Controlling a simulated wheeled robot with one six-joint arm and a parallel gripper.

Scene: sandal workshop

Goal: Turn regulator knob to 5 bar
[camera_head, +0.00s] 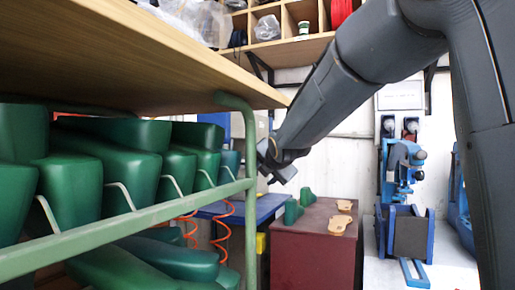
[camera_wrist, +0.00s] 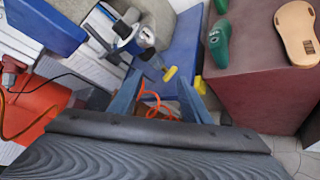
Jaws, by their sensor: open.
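In the wrist view a small silver-and-blue fitting (camera_wrist: 143,38) sits above and between my fingers. It may be the regulator, but I cannot make out a knob, a scale or a pressure reading. My gripper (camera_wrist: 158,78) is open and empty, its two blue-grey fingers spread apart, with a small yellow part (camera_wrist: 170,74) and orange coiled hose (camera_wrist: 152,103) seen between or near them. In the head view my gripper (camera_head: 277,168) hangs beyond the green rack post, above the blue bench. The fitting cannot be made out in that view.
The blue bench (camera_head: 240,208) stands beside a dark red cabinet (camera_head: 312,250) with green lasts and tan soles on top. A rack with green lasts (camera_head: 135,165) and its wooden top (camera_head: 150,60) fill the left. A blue machine (camera_head: 404,165) stands right.

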